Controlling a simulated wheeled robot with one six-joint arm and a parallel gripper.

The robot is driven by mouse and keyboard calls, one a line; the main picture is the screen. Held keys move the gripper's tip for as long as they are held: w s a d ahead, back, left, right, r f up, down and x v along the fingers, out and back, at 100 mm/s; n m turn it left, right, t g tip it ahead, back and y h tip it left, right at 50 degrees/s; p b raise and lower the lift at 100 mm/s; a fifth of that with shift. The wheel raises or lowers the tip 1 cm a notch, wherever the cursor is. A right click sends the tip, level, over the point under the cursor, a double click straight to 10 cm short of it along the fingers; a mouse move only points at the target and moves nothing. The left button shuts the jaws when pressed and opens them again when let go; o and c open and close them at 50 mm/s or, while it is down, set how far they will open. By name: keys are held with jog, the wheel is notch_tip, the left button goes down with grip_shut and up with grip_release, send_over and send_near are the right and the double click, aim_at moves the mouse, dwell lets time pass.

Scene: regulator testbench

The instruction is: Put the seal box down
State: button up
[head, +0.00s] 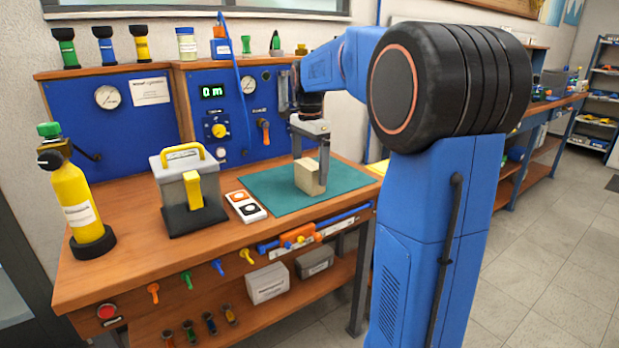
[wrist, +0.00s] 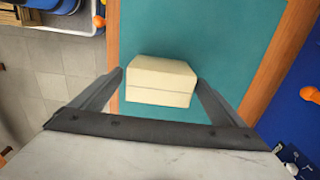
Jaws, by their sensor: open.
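The seal box is a small cream block (head: 308,177) on the green mat (head: 262,190) of the workbench. In the wrist view the seal box (wrist: 160,82) lies between the fingertips of my gripper (wrist: 161,85), with the mat (wrist: 215,35) beneath it. My gripper is open around the box; in the head view the gripper (head: 310,170) reaches down over it from above. The contact between box and mat is partly hidden by the fingers in the head view.
A yellow cylinder (head: 78,200) stands at the far left. A blue gauge panel (head: 240,115) rises behind. Bare mat surrounds the box.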

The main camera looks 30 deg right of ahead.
jog(key=c, duration=1.3)
